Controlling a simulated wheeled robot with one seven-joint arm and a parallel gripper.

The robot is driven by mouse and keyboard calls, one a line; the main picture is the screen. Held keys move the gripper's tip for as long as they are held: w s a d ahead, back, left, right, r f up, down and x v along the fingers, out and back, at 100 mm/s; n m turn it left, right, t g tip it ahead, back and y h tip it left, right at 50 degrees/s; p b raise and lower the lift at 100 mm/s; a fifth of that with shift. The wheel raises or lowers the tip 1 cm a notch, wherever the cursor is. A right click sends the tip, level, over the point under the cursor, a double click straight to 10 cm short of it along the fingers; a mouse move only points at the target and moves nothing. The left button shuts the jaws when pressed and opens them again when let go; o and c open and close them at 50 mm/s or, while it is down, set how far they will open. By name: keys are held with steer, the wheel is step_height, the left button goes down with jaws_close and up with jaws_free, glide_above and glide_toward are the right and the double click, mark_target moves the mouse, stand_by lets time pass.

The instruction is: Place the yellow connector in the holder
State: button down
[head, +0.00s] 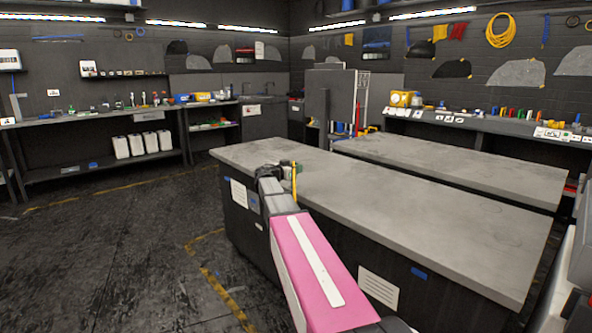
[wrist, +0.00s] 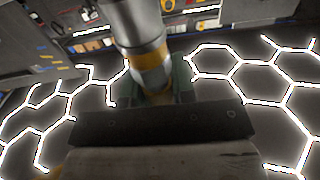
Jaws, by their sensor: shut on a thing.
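My gripper (head: 285,169) is above the near edge of the front grey worktop, at its left part. It is shut on a yellow connector, which shows as a thin upright yellow piece (head: 294,182) in the head view. In the wrist view the held thing is a silver cylinder with a yellow band (wrist: 150,58), set between the dark green fingers (wrist: 152,90). The connector's far end runs out of the wrist view at the top. I cannot pick out the holder for certain in either view.
The front worktop (head: 420,215) is bare, and a second bare worktop (head: 460,168) stands behind it. A bench (head: 500,125) with many small coloured items runs along the right wall. Shelving with white containers (head: 137,145) stands at the left. The floor at left is open.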

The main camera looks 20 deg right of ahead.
steer(key=shift+f, duration=0.1)
steer(key=c, duration=0.9)
jaws_free()
steer(key=shift+c, duration=0.2)
steer(key=shift+s+a, duration=0.1)
steer(key=shift+a, duration=0.1)
steer(key=v, duration=1.1)
steer(key=shift+a, duration=0.3)
